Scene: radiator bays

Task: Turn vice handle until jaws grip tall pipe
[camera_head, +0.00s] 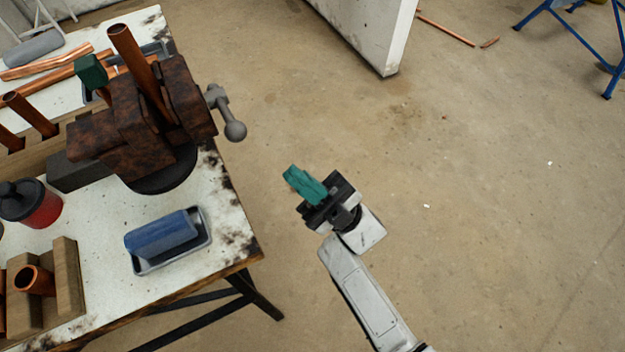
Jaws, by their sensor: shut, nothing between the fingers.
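A rusty brown vice (124,130) stands on the worn white workbench at the upper left. A tall copper pipe (137,68) stands upright, slightly tilted in the picture, between its jaws; I cannot tell whether the jaws touch it. The grey vice handle (224,108), with a ball end, sticks out from the vice's right side past the bench edge. My gripper (291,177), with teal fingers, is shut and empty. It hangs over the floor to the right of the bench, below and right of the handle and apart from it.
A blue block (161,234) sits in a grey tray (190,256) near the bench's (104,258) right edge. A red and black container (34,204) and a wooden holder (67,282) with copper pipe (34,281) stand at left. Floor around my gripper is clear.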

